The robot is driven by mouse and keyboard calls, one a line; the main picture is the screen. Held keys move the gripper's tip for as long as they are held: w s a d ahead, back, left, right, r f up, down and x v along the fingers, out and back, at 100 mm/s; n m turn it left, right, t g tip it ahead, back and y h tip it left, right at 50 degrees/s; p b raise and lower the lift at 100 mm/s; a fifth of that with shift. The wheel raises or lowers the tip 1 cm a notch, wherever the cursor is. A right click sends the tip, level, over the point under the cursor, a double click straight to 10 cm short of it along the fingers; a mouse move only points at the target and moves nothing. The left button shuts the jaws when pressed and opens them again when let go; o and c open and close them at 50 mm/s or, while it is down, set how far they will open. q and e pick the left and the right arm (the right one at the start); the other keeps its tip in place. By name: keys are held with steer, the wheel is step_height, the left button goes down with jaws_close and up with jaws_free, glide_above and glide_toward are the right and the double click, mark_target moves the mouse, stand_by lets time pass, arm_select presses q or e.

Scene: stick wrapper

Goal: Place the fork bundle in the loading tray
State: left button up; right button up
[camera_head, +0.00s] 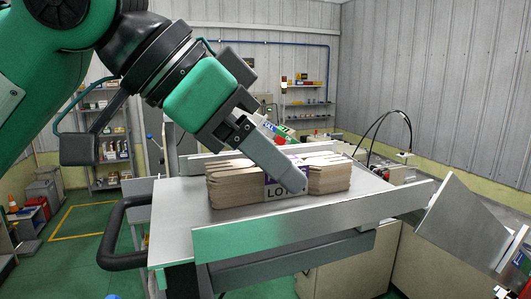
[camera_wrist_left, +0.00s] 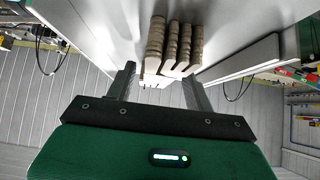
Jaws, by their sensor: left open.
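The fork bundle (camera_head: 235,184) is a stack of light wooden forks with a printed paper band around its middle. It lies on the flat grey surface of the loading tray (camera_head: 175,212), between the metal side rails. My left gripper (camera_head: 290,180) reaches down from the upper left, with one finger in front of the band. The other finger is hidden in the head view. In the left wrist view the gripper (camera_wrist_left: 160,78) is open, its fingers apart on either side of the bundle's near end (camera_wrist_left: 172,50). I cannot tell if they touch it. My right gripper is not in view.
A metal rail (camera_head: 310,232) runs along the tray's front side. A black handle (camera_head: 118,235) sticks out at its left end. A slanted metal plate (camera_head: 465,220) stands at the right. Shelves (camera_head: 105,140) are in the background, with green floor at the left.

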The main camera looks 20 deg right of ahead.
arm_select(q)
steer(key=shift+r, duration=0.2)
steer(key=shift+a+r, duration=0.1)
steer(key=shift+a, duration=0.15)
steer(key=b+v, duration=0.4)
steer(key=v, duration=0.7)
steer(key=shift+r, duration=0.2)
steer(key=shift+a, duration=0.1)
